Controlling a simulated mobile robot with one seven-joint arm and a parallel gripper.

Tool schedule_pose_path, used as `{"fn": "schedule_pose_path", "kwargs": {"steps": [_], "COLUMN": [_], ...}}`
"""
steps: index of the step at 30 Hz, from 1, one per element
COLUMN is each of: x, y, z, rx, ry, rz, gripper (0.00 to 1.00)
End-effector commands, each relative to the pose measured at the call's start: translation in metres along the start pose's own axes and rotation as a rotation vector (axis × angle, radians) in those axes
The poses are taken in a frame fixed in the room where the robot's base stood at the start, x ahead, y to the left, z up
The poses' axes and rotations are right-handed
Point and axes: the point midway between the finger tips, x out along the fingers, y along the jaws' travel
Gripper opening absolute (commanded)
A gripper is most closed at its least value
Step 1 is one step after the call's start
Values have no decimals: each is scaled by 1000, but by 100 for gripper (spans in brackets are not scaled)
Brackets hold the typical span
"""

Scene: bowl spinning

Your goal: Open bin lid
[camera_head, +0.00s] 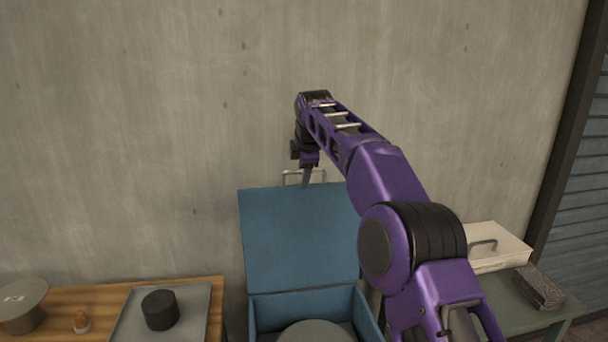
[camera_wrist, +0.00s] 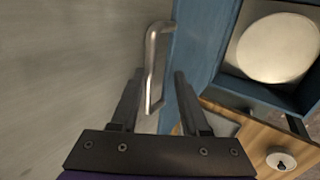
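The blue bin (camera_head: 300,302) stands against the wall, and its blue lid (camera_head: 297,238) is raised upright at the back. A metal handle (camera_head: 290,175) sticks up from the lid's top edge. It also shows in the wrist view (camera_wrist: 153,62). My gripper (camera_head: 306,184) is at the lid's top edge. In the wrist view my gripper (camera_wrist: 157,85) has its two fingers apart, with the lower part of the handle between them. Neither finger visibly presses on the handle. A round pale object (camera_wrist: 277,47) lies inside the bin.
On the left, a wooden table (camera_head: 80,297) holds a grey tray (camera_head: 200,327) with a black cylinder (camera_head: 160,310). On the right, a green table (camera_head: 510,300) holds a white lidded box (camera_head: 500,245) and a dark patterned block (camera_head: 540,288). The concrete wall is close behind the lid.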

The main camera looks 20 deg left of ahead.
Motion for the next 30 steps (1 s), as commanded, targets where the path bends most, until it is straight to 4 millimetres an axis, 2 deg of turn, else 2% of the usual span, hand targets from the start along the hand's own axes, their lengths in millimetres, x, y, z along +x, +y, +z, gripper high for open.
{"fn": "schedule_pose_path", "kwargs": {"steps": [7,11,24,30], "x": [-4,-21,-126,-159], "y": [0,1,1,0], "z": [0,1,0,0], "rx": [1,1,0,0], "ry": [0,0,0,0], "rz": [1,4,4,2], "gripper": [45,45,45,45]}}
